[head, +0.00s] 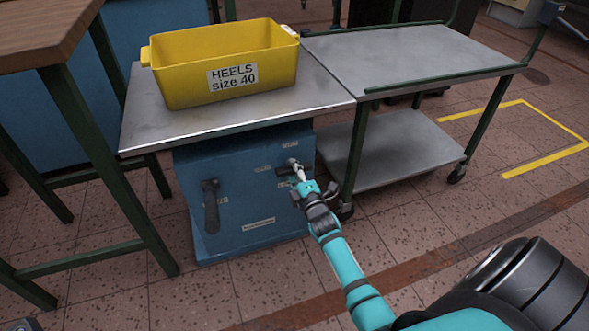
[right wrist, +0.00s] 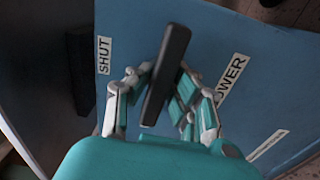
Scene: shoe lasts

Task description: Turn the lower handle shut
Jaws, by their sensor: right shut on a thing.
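The blue cabinet (head: 235,235) stands under a metal-topped table. My right gripper (head: 298,175) is at the right part of its front, and it also shows in the right wrist view (right wrist: 163,92). It is shut on the lower handle (right wrist: 170,65), a black bar held between its finger pads. The handle lies tilted in the wrist view, beside a partly covered label (right wrist: 230,80) reading "OWER". A "SHUT" label (right wrist: 104,55) is to its left. In the head view the gripper hides much of this handle. My left gripper is out of view.
A large dark handle (head: 211,205) hangs on the cabinet's left part. A yellow bin (head: 180,85) marked "HEELS size 40" stands on the table top (head: 140,130). A trolley (head: 440,55) stands close at the right. The floor in front is clear.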

